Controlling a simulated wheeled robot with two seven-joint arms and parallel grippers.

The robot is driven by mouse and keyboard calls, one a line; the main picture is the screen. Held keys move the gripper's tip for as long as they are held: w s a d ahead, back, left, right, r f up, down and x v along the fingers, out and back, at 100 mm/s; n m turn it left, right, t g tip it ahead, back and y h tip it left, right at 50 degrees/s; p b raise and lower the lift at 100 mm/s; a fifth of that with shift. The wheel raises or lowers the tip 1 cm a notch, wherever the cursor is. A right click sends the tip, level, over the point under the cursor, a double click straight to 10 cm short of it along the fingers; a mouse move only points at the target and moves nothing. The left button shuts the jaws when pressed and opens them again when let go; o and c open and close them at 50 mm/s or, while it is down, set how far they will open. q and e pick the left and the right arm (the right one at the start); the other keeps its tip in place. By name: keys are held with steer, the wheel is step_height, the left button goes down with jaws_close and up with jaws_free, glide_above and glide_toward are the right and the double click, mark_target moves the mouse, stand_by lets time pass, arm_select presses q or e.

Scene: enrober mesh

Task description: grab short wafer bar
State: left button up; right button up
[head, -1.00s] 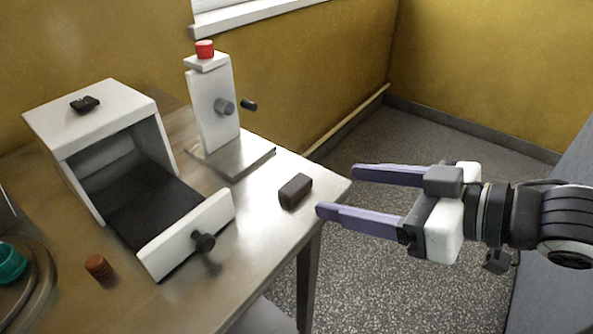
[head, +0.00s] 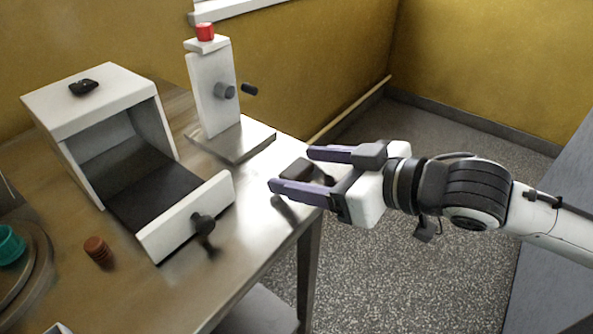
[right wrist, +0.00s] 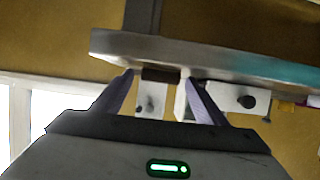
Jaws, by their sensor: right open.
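The short wafer bar (head: 296,169) is a dark brown block on the metal table near its right edge. In the head view it shows between the two purple fingers of my right gripper (head: 291,170), which is open and reaches in from the right. In the right wrist view the bar (right wrist: 160,75) lies between the fingertips (right wrist: 157,77), with a gap to be seen beside it. Whether either finger touches the bar I cannot tell. My left gripper is not in view.
A white open-fronted machine (head: 92,95) with a dark belt and a knobbed front panel (head: 186,218) stands left of the bar. A white post with a red button (head: 205,32) stands behind. A brown round stack (head: 98,249) and a teal cup (head: 10,245) are at the left.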

steer(key=c, duration=0.9)
